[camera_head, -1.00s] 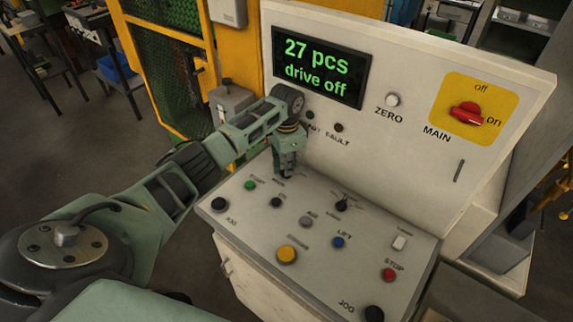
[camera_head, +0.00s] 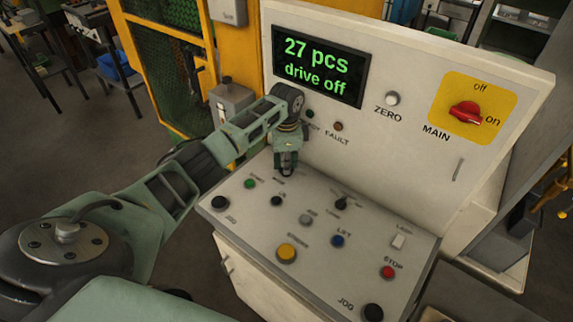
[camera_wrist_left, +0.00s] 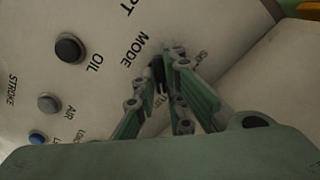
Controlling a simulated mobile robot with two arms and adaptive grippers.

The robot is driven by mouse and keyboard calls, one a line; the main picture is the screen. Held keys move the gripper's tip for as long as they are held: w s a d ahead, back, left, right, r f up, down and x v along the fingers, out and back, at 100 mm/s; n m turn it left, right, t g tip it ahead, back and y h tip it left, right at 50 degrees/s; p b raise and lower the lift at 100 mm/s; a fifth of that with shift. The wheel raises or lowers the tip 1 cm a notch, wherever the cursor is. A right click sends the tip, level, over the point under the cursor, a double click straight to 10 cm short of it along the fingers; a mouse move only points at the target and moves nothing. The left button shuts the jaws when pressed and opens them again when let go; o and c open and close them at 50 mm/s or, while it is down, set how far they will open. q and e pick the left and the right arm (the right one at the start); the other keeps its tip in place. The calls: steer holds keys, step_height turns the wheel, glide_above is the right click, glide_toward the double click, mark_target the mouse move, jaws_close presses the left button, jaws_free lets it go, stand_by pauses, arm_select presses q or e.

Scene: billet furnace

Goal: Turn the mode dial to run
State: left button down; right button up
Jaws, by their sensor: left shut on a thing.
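My left gripper (camera_head: 286,168) reaches down to the back left of the sloped control desk (camera_head: 265,225). In the left wrist view its fingers (camera_wrist_left: 165,75) are closed around the small black mode dial (camera_wrist_left: 157,68), beside the MODE label. The fingers hide most of the dial, and I cannot read which way its pointer faces. In the head view the dial is hidden behind the gripper. The display (camera_head: 317,65) reads "27 pcs, drive off". My right gripper is not in view.
The black oil knob (camera_wrist_left: 69,48) is beside the dial. The desk also carries a green button (camera_head: 250,183), a yellow button (camera_head: 286,253), a blue lift button (camera_head: 338,241) and a red stop button (camera_head: 388,272). The upright panel with the red main switch (camera_head: 466,113) rises close behind.

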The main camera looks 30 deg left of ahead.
arm_select(q)
steer(key=shift+w+r, duration=0.1)
steer(key=c, duration=1.8)
jaws_free()
step_height(320, 180, up, 12)
